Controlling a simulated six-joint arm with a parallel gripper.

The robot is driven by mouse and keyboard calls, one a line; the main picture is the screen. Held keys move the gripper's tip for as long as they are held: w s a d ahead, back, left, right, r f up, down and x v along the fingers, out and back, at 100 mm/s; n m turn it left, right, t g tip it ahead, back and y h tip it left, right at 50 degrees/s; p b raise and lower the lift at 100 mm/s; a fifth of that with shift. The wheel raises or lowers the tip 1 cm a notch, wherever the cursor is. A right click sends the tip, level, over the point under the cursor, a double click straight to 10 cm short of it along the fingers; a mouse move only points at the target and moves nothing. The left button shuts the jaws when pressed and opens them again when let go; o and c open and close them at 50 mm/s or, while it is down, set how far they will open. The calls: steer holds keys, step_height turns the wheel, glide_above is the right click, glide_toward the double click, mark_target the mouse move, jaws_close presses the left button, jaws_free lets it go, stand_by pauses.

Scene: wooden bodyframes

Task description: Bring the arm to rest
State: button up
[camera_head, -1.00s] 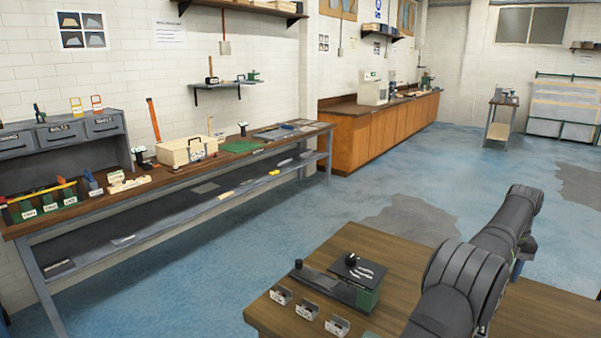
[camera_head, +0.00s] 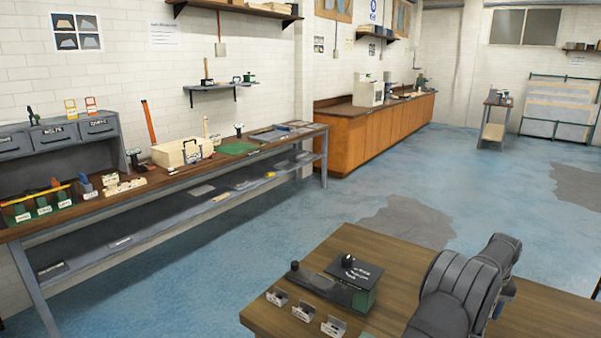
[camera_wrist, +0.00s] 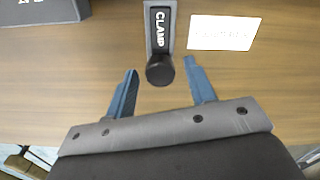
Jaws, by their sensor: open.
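In the wrist view my gripper (camera_wrist: 160,95) is open, with its two blue fingers spread apart and nothing held between them. Past the fingertips a grey and black clamp block (camera_wrist: 159,40) labelled "CLAMP" with a round black knob lies over a wooden surface. I cannot tell whether the fingers are clear above it. In the head view my dark arm links rise at the lower right, and my gripper is not visible there.
A wooden table (camera_head: 400,262) carries a green and black box (camera_head: 352,282) and small label holders (camera_head: 303,311). A white card (camera_wrist: 224,32) lies right of the clamp. A long workbench (camera_head: 175,175) with tools runs along the left wall. Blue floor between is clear.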

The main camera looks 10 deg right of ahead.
step_height(320, 180, up, 17)
step_height(320, 180, down, 17)
steer(key=shift+f, duration=0.2)
steer(key=s+a, duration=0.5)
steer(key=shift+s+a+r, duration=0.15)
steer(key=shift+s+r, duration=0.05)
steer(key=shift+r, duration=0.05)
step_height(320, 180, up, 18)
steer(key=s+a, duration=0.1)
stand_by(0.9)
steer(key=shift+s+r+t, duration=0.1)
steer(key=shift+t, duration=0.2)
steer(key=shift+o, duration=0.4)
